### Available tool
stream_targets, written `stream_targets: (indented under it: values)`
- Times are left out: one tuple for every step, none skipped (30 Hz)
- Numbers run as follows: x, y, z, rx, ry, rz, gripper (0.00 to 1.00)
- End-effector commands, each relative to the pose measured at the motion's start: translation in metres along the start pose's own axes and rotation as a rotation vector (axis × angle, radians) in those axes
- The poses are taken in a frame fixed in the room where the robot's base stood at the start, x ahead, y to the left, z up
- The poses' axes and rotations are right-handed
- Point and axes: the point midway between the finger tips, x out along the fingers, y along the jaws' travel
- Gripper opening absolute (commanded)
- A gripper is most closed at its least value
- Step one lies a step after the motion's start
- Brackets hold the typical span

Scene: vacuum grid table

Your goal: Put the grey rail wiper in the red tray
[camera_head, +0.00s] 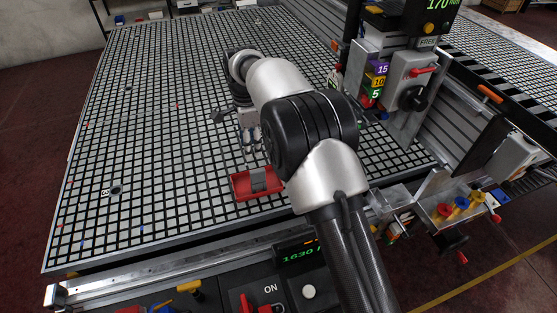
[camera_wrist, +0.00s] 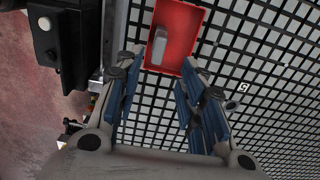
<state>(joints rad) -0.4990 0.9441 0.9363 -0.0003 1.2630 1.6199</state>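The red tray (camera_head: 240,188) lies on the grid table near its front edge; it also shows in the wrist view (camera_wrist: 186,48). The grey rail wiper (camera_head: 259,179) is inside the tray; in the wrist view the wiper (camera_wrist: 160,46) lies close to the tray's left wall. My gripper (camera_head: 250,148) is above and behind the tray in the head view, apart from the wiper. In the wrist view my gripper (camera_wrist: 160,62) has its blue-padded fingers spread with nothing between them. My arm covers the area right of the tray in the head view.
The grid table (camera_head: 150,130) is largely clear to the left, with a dark round hole and small coloured specks. A machine carriage with coloured number tags (camera_head: 378,82) stands at the right. A bin with coloured knobs (camera_head: 455,208) is at the lower right. Control panel at the front.

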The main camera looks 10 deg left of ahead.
Motion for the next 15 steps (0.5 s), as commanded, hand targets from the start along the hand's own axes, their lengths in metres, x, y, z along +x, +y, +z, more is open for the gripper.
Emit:
stream_targets:
  values:
    - [-0.001, 0.000, 0.000, 0.000, 0.000, 0.000, 0.36]
    - [-0.001, 0.000, 0.000, 0.000, 0.000, 0.000, 0.36]
    - [-0.001, 0.000, 0.000, 0.000, 0.000, 0.000, 0.36]
    - [-0.001, 0.000, 0.000, 0.000, 0.000, 0.000, 0.36]
    - [-0.001, 0.000, 0.000, 0.000, 0.000, 0.000, 0.36]
    - [-0.002, 0.000, 0.000, -0.001, 0.000, -0.001, 0.36]
    - [-0.003, 0.000, -0.001, -0.002, 0.000, -0.002, 0.36]
    - [-0.006, 0.001, -0.003, -0.006, 0.000, -0.006, 0.36]
    - [-0.013, 0.003, -0.007, -0.017, 0.000, -0.012, 0.36]
    - [-0.020, 0.005, -0.011, -0.029, 0.000, -0.017, 0.36]
    - [-0.029, 0.009, -0.016, -0.045, 0.000, -0.025, 0.36]
    - [-0.043, 0.015, -0.025, -0.071, 0.001, -0.035, 0.36]
    - [-0.056, 0.022, -0.032, -0.095, 0.002, -0.045, 0.36]
    - [-0.069, 0.029, -0.040, -0.122, 0.005, -0.056, 0.36]
    - [-0.087, 0.042, -0.051, -0.163, 0.009, -0.072, 0.36]
